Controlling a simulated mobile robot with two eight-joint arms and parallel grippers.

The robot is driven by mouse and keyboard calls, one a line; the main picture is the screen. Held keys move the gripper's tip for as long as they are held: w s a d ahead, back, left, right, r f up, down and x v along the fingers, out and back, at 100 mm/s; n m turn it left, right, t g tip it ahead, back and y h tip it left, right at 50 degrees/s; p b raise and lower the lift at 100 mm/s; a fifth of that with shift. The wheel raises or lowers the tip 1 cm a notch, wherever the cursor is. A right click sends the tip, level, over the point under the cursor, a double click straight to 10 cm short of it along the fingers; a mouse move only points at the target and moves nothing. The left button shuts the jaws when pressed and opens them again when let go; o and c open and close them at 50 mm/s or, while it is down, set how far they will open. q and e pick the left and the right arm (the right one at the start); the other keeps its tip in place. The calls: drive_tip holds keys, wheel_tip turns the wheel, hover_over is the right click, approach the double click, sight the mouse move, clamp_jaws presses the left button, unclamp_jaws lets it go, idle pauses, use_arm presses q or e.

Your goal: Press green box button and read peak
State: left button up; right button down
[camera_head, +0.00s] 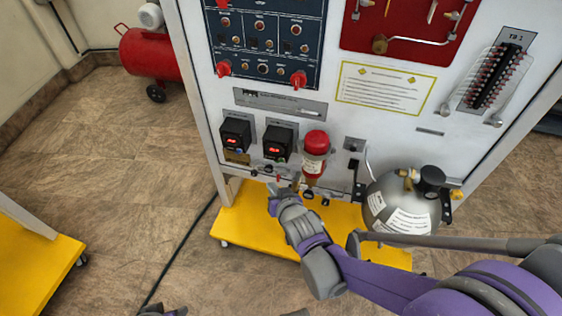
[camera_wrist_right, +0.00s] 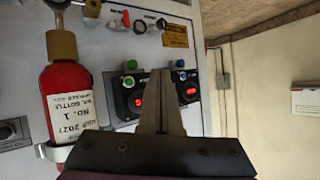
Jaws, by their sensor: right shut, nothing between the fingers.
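Two black display boxes with red digits sit side by side on the white panel. The other box (camera_head: 236,133) has a blue button (camera_wrist_right: 180,63) and also shows in the wrist view (camera_wrist_right: 189,91). My right gripper (camera_wrist_right: 159,76) is shut and empty in front of the boxes. In the head view my right gripper (camera_head: 273,190) is below them. The digits are too small to read.
A red bottle (camera_head: 315,155) stands beside the boxes and shows large in the wrist view (camera_wrist_right: 68,95). A grey round tank (camera_head: 385,195) hangs to the right. The panel stands on a yellow base (camera_head: 240,222). A red compressor tank (camera_head: 148,55) is at back left; the left floor is mostly clear.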

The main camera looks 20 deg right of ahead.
sight(282, 161)
drive_tip(key=w+d, duration=0.3)
drive_tip(key=w, duration=0.2)
drive_tip(key=shift+w+d, duration=0.25)
drive_tip(key=shift+d, duration=0.15)
idle(1.8)
drive_tip(key=shift+w+d, duration=0.25)
drive_tip(key=shift+w, duration=0.1)
drive_tip(key=shift+w+d, duration=0.2)
drive_tip(key=shift+w, duration=0.1)
idle(0.6)
drive_tip(key=shift+s+a, duration=0.45)
drive_tip(key=shift+s, duration=0.2)
idle(0.3)
